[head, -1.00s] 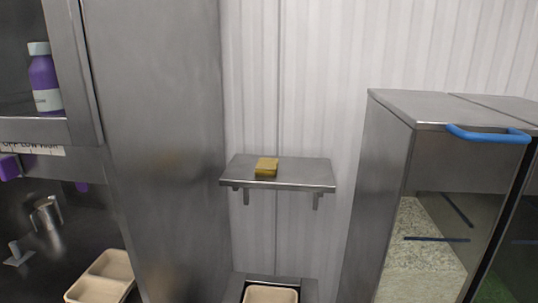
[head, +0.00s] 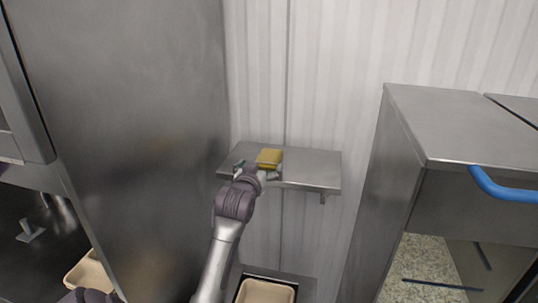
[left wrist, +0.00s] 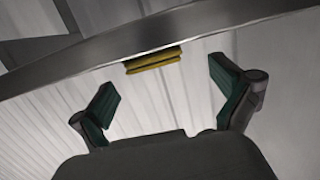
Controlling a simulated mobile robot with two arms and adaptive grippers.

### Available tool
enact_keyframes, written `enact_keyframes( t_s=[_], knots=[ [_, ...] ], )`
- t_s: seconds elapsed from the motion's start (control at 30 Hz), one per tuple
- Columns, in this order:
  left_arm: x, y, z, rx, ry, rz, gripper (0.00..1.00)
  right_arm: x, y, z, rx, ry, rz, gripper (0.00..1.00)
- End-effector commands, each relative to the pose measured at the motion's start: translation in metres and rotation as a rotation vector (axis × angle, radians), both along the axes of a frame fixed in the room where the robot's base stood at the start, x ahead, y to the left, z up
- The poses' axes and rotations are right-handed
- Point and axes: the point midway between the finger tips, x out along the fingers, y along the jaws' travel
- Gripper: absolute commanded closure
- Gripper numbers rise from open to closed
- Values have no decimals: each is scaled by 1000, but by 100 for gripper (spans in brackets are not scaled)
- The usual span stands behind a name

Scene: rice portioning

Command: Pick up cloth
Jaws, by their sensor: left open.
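The cloth (head: 269,157) is a small folded yellow piece lying on a metal wall shelf (head: 315,172). In the left wrist view the cloth (left wrist: 152,60) shows ahead, at the shelf edge (left wrist: 60,74), between the two fingers in the picture. My left gripper (head: 257,170) is at the front edge of the shelf, close to the cloth. In the left wrist view my left gripper (left wrist: 165,92) is open with nothing between its fingers. I cannot tell from the head view whether a finger touches the cloth. My right gripper is not in view.
A tall metal cabinet wall (head: 130,130) stands close at the left of the shelf. A metal bin unit with a blue handle (head: 500,186) stands at the right. A beige tray (head: 266,292) is below the shelf. The shelf's right part is bare.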

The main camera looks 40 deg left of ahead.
Motion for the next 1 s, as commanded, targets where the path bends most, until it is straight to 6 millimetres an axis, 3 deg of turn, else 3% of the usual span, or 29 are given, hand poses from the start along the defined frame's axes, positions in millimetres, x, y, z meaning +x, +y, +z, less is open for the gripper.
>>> enact_keyframes(
  t_s=[0.17,0.43,0.7,1.0],
  knots=[
    [18,9,-2,-1,1,-1,0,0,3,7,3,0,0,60],
    [39,18,-1,-2,3,-1,0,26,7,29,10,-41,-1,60],
    [65,31,-9,0,1,-1,0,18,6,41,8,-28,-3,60],
    [67,32,-11,0,1,-2,3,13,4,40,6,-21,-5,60]
  ],
)
